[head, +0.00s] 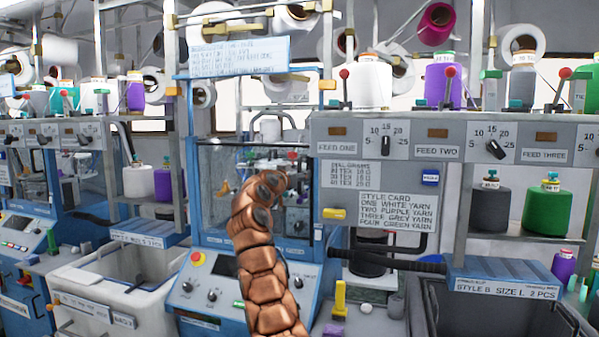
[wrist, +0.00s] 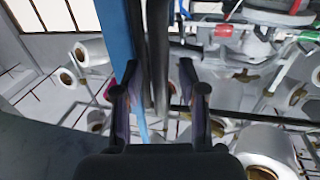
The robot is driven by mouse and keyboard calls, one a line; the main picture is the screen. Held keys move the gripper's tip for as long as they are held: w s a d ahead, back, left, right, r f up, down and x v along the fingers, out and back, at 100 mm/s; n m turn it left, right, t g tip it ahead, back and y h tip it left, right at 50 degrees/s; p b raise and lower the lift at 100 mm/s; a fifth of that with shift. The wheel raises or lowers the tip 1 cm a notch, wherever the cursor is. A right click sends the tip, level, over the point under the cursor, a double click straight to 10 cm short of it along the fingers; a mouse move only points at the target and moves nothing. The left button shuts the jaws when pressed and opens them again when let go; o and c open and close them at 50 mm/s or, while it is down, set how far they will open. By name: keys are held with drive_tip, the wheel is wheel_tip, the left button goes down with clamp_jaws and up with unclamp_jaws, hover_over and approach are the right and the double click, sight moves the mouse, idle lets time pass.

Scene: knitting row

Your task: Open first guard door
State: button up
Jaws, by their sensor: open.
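The first guard door (head: 218,165) is a clear panel in the blue-framed knitting machine at the centre of the head view. It looks shut, with the machine parts showing through it. My bronze arm covers its middle and right part, and my gripper is hidden behind the arm there. In the wrist view my gripper (wrist: 158,68) is open, its two dark fingers apart. A dark upright bar (wrist: 158,40), perhaps the door's handle, stands between the fingers in the picture, beside a blue frame post (wrist: 119,35). I cannot tell whether the fingers touch it.
A control panel (head: 213,292) with a red button juts out below the door. A white bin (head: 85,290) stands at left and a dark bin (head: 510,310) at right. The feed panel (head: 450,138) and style card (head: 395,210) are close on the right.

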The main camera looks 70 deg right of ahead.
drive_tip(key=shift+d, duration=0.1)
clamp_jaws()
idle(0.4)
idle(0.3)
